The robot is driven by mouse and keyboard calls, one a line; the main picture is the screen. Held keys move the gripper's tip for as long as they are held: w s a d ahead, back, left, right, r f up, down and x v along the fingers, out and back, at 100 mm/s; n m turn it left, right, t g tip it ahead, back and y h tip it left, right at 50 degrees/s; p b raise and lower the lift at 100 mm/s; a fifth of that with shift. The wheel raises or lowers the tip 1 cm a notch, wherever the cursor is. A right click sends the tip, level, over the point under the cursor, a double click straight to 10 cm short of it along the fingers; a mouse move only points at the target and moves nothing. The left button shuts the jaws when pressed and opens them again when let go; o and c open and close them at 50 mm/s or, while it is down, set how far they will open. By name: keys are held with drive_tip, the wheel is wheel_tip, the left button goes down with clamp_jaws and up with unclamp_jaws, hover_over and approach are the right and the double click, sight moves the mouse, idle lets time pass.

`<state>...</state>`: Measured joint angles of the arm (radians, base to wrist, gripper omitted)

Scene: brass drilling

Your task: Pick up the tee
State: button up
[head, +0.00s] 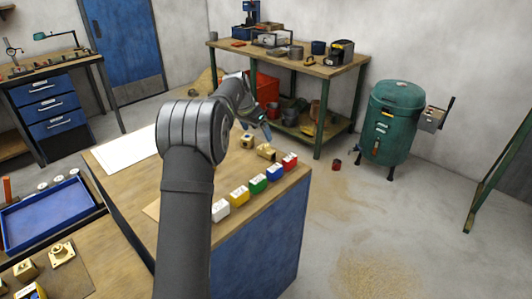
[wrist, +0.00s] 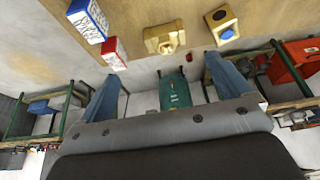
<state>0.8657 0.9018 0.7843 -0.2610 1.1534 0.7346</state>
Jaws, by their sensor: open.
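A brass fitting (head: 265,152), which looks like the tee, lies on the wooden bench top near the red block. In the wrist view the same fitting (wrist: 163,38) shows beyond the fingertips, roughly centred between them. A second brass piece (head: 248,141) sits just behind it; in the wrist view this piece (wrist: 222,22) has a blue round face. My gripper (wrist: 161,66) is open with nothing between its blue fingers. In the head view my gripper (head: 262,130) hangs above the bench's far end, apart from the fittings.
White, yellow, green, blue and red blocks (head: 258,184) line the bench's right edge. A white sheet (head: 128,149) lies at the left. A blue tray (head: 50,214) and more brass parts (head: 62,252) are on the lower-left surface. A green tank (head: 392,130) stands on the floor beyond.

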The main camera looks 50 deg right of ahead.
sight(264, 147)
drive_tip(key=x, duration=0.8)
drive_tip(key=shift+d+f, duration=0.1)
drive_tip(key=shift+w+d+x, duration=0.15)
drive_tip(key=shift+x, duration=0.7)
drive_tip(key=shift+w+d+x, duration=0.1)
drive_tip(key=shift+x, duration=0.8)
drive_tip(key=shift+w+d+x, duration=0.15)
drive_tip(key=shift+x, duration=0.7)
drive_tip(key=c, duration=1.3)
drive_tip(key=shift+r, duration=0.25)
drive_tip(key=shift+c, duration=0.9)
drive_tip(key=shift+r, duration=0.1)
